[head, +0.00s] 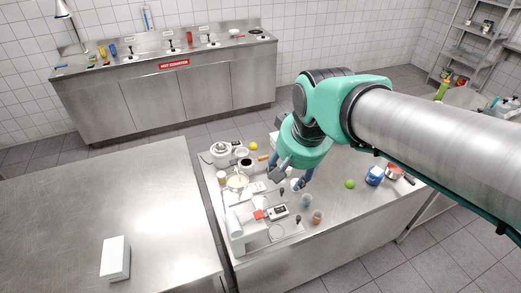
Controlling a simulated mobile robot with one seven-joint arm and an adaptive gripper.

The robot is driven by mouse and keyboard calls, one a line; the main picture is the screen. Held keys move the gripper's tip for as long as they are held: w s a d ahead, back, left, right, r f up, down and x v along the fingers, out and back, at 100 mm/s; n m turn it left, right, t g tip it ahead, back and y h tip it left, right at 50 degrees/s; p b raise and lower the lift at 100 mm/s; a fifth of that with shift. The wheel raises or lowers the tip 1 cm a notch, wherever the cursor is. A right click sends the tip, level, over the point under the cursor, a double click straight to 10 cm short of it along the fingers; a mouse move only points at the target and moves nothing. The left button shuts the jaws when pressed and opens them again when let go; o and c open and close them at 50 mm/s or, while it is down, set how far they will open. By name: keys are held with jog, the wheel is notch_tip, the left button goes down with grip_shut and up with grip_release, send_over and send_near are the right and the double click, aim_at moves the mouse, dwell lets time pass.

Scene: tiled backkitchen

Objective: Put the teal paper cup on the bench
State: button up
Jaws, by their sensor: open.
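A small teal cup (305,201), which looks like the teal paper cup, stands on the cluttered steel worktop (345,208) below my arm. My gripper (292,181) is above that worktop, just up and left of the cup in the picture. Its grey fingers are spread apart, and I see nothing held between them. A small white object (295,185) shows near the fingers; I cannot tell if it touches them. A bare steel bench (120,195) stands at the left, with a white box (115,257) near its front.
An orange-brown cup (317,216) stands close to the teal one. Most of the left bench is clear.

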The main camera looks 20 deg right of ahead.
jog(key=s+a+r+n+t, duration=0.1)
jog(key=s+a+r+n, duration=0.1)
jog(key=s, duration=0.5)
jog(key=shift+s+a+r+n+t, duration=0.15)
jog(key=shift+s+a+n+t, duration=0.25)
jog(key=shift+a, duration=0.5)
jog(key=shift+w, duration=0.15)
jog(key=shift+f+b, duration=1.6)
